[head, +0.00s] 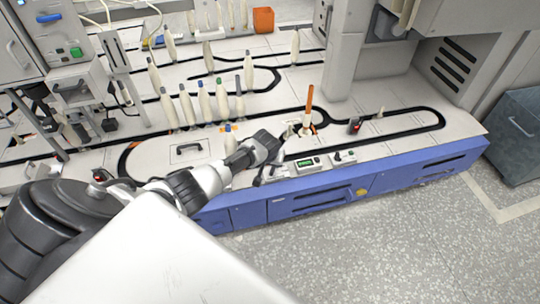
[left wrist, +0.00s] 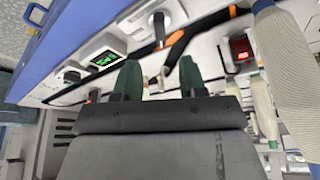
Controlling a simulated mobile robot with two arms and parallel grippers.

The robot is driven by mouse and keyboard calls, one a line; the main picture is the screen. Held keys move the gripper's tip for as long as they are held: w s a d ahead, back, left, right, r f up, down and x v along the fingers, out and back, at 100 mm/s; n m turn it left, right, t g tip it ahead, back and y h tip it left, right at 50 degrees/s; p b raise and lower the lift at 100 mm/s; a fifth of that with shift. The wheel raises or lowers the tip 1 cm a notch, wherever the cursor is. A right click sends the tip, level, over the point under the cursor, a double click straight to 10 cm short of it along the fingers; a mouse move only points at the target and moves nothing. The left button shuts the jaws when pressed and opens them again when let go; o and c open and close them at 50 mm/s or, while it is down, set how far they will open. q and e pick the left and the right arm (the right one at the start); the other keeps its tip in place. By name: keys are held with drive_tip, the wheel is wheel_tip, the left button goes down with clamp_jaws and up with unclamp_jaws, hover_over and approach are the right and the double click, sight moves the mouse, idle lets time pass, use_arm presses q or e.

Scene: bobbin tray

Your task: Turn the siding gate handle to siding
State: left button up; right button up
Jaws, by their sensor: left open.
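A pale piece also shows past the gap between the fingers (left wrist: 163,76). My right gripper is in neither view.
An orange upright post (head: 309,100) stands behind the panel beside the black track. Several pale bobbins (head: 187,105) stand at left centre. A small knob box (head: 344,157) lies right of the panel. The blue machine front (head: 330,197) drops to open floor.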

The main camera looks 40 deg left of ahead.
use_arm(q)
drive_tip(key=p+v, duration=0.1)
drive_tip(key=v, duration=0.1)
drive_tip(key=shift+s+r, duration=0.1)
drive_tip(key=shift+r, duration=0.2)
